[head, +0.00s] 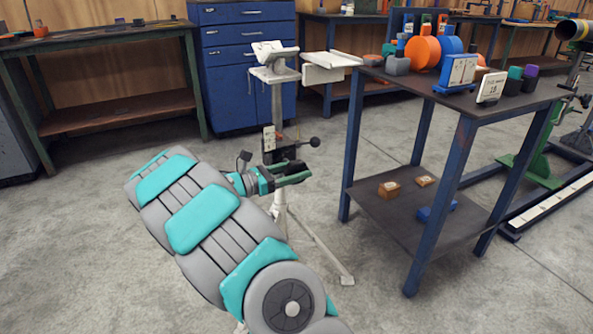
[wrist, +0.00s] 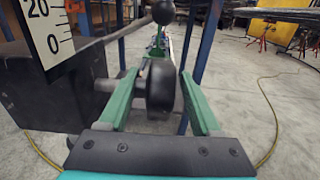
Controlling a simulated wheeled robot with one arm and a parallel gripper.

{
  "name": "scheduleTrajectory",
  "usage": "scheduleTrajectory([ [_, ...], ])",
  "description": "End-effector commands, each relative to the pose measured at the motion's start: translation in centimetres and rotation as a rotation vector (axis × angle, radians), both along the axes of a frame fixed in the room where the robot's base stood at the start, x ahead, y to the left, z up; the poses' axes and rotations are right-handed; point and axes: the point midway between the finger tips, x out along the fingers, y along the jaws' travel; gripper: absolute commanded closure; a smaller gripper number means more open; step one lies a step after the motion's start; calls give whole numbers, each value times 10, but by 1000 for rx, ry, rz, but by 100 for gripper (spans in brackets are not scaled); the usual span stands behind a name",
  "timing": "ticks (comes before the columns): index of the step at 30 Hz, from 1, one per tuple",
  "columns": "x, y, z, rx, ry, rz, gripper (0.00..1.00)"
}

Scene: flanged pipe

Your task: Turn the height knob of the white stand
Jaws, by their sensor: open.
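The white stand (head: 277,102) has a pale upright post, a flat head at the top and splayed feet. A dark clamp block (wrist: 62,95) sits on its post beside a white scale plate (wrist: 48,28). From the block a dark round knob (wrist: 160,88) sticks out on a short shaft. My gripper (wrist: 159,82) is open, with its green fingers on either side of the knob; I cannot tell whether either finger touches it.
A black ball on a lever (head: 314,142) juts right from the stand, just above my gripper. A blue-legged table (head: 405,95) with several coloured parts stands close on the right. A blue drawer cabinet (head: 240,80) is behind.

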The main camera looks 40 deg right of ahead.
Motion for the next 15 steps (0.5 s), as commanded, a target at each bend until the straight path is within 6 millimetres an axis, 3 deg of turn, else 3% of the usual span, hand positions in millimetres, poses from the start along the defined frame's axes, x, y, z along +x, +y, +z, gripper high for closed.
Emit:
scheduleTrajectory([
  [8, -1, -2, 0, 0, 0, 0, 35],
  [15, -1, -2, 0, 0, 1, 0, 61],
])
